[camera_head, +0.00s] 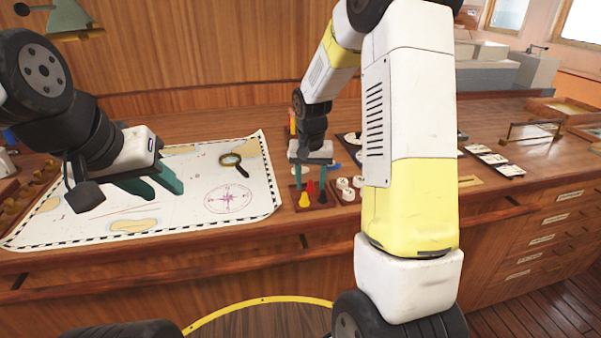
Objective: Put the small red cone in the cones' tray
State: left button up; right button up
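A red cone (311,187) stands below my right gripper (313,175), behind a yellow cone (304,201) and beside a dark cone (323,196). They are on a small reddish-brown tray (296,208) at the right edge of the chart. My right gripper points down over the tray, with a greenish finger showing at its left. Its fingertips and what lies between them are too small and partly hidden to judge. My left gripper (158,187) is over the chart, its teal fingers apart and nothing seen between them.
A chart (200,210) with a magnifying glass (233,162) covers the desk's left part. Round white pieces (345,188) lie right of the cones, partly behind my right arm. White cards (495,160) and a wooden-framed stand (535,132) are farther right. Bare desk lies near the cards.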

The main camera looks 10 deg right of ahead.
aim_at(310, 191)
jog(key=s+r+t, duration=0.1)
jog(key=s+r, duration=0.3)
jog(key=r, duration=0.4)
jog(key=s+r, duration=0.3)
jog(key=r, duration=0.6)
jog(key=s+a+r+n+t+y, duration=0.2)
jog(key=s+n+t, duration=0.1)
jog(key=s, duration=1.4)
jog(key=shift+s+r+t+y, duration=0.2)
jog(key=shift+t+y, duration=0.1)
jog(key=shift+t, duration=0.1)
jog(key=shift+a, duration=0.1)
